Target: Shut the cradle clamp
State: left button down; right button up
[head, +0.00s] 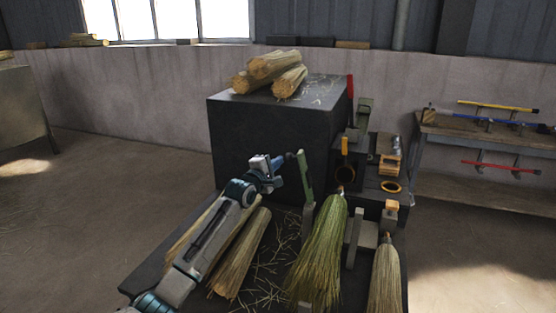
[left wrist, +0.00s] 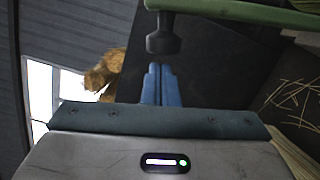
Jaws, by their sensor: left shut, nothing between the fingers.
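The cradle clamp's green arm (head: 306,180) stands upright just left of the greenish broom head (head: 320,250), away from the bristles. A black knob (left wrist: 165,38) sticks out sideways from the arm (left wrist: 240,12) near its end. My left gripper (head: 283,160) is shut and empty, just left of the arm's top. In the left wrist view its blue fingers (left wrist: 161,70) point at the knob, with their tips close below it. My right gripper is not in view.
A large dark box (head: 270,140) with straw bundles (head: 272,72) on top stands behind. More straw bundles (head: 240,255) lie on the bench beneath my left arm. A second broom head (head: 385,280) is at right. A side bench (head: 480,130) with coloured handles stands further right.

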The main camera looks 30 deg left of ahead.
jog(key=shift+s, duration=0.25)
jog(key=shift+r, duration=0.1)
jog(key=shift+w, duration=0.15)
